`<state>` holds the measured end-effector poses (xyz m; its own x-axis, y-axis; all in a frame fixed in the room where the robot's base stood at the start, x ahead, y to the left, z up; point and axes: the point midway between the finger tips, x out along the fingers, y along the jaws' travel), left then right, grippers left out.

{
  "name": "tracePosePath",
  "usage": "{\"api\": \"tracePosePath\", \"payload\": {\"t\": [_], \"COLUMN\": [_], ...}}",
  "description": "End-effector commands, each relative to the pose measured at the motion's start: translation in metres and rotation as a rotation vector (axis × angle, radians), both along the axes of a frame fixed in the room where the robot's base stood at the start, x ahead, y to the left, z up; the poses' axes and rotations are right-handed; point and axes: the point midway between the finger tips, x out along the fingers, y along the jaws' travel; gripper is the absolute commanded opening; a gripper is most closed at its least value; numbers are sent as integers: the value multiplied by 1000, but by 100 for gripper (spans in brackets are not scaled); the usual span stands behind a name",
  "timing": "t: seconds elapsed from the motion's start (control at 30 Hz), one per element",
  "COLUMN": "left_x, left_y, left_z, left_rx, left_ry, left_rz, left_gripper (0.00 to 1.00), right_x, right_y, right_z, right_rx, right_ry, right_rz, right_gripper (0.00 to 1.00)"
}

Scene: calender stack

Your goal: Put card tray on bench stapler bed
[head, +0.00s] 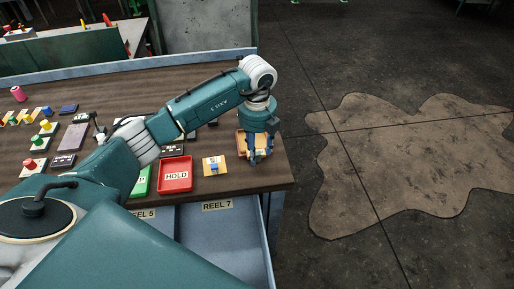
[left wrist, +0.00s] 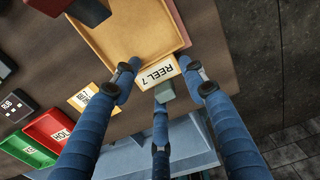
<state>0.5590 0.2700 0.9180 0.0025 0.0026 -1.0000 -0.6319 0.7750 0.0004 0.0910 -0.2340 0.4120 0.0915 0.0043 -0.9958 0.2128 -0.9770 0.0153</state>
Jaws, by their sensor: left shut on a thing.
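The card tray (head: 241,144) is a shallow tan tray near the right end of the bench. In the left wrist view the tray (left wrist: 130,35) has a raised rim and a white "REEL 7" label at its near edge, with a small grey piece beside it. My left gripper (head: 255,158) is over the tray, its blue fingers shut on it at the labelled edge. In the left wrist view the gripper (left wrist: 163,88) has two fingers beside the label and a third below. I cannot tell whether the tray touches the bench. I cannot pick out the stapler bed with certainty.
A red "HOLD" tray (head: 176,174), a green tray (head: 142,181) and a tan card with a blue piece (head: 214,166) lie left of the gripper. Several coloured pieces stand farther left. The bench (head: 275,168) ends just right of the gripper; a "REEL 7" drawer (head: 217,206) is below.

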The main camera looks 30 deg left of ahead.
Motion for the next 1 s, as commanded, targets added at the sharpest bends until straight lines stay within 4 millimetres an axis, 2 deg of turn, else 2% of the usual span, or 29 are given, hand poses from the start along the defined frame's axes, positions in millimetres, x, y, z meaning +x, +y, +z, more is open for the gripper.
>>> {"api": "tracePosePath", "payload": {"t": [0.13,0.17,0.23,0.27,0.53,0.67,0.77,1.0], "left_x": [0,0,0,0,0,1,2,1], "left_y": [0,0,0,0,0,0,1,0], "left_z": [-4,-4,-3,-3,-2,5,19,71], "left_rx": [0,0,0,0,0,-1,0,0], "left_ry": [0,0,0,0,0,-2,-5,-6], "left_rz": [0,1,1,1,1,1,2,0], "left_gripper": [17,45,59,62,62,62,62,62], "right_x": [0,0,0,0,0,0,0,0], "right_y": [-1,-2,-2,-2,-2,-2,-2,-2], "right_z": [-3,-3,-2,-2,-2,-3,-9,-24], "right_rx": [-2,-2,-2,-2,-3,-3,-3,-3], "right_ry": [0,0,0,0,-1,-1,-1,-1], "right_rz": [1,1,1,1,1,1,1,1], "right_gripper": [40,40,40,40,40,40,40,40]}}
